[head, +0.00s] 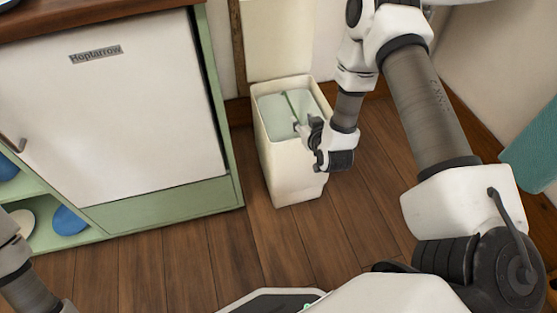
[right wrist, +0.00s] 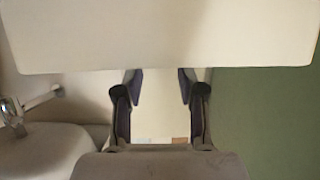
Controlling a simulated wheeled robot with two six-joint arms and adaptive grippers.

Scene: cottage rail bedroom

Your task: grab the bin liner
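A cream bin (head: 290,170) stands on the floor beside the cabinet, its lid (head: 277,40) raised behind it. A pale greenish bin liner (head: 273,106) shows inside the bin's mouth. My right gripper (head: 304,128) is over the front right part of the bin's mouth and hides some of the rim and liner. In the right wrist view its two dark fingers (right wrist: 159,115) stand apart, with a pale surface visible between them. I cannot tell whether they touch the liner. Part of my left arm shows at the lower left; its gripper is out of view.
A white cabinet (head: 120,110) with green trim and open shelves holding blue dishes (head: 70,220) stands left of the bin. A wall is close behind. A teal object (head: 532,148) is at the right edge. Wooden floor (head: 190,255) in front of the bin is clear.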

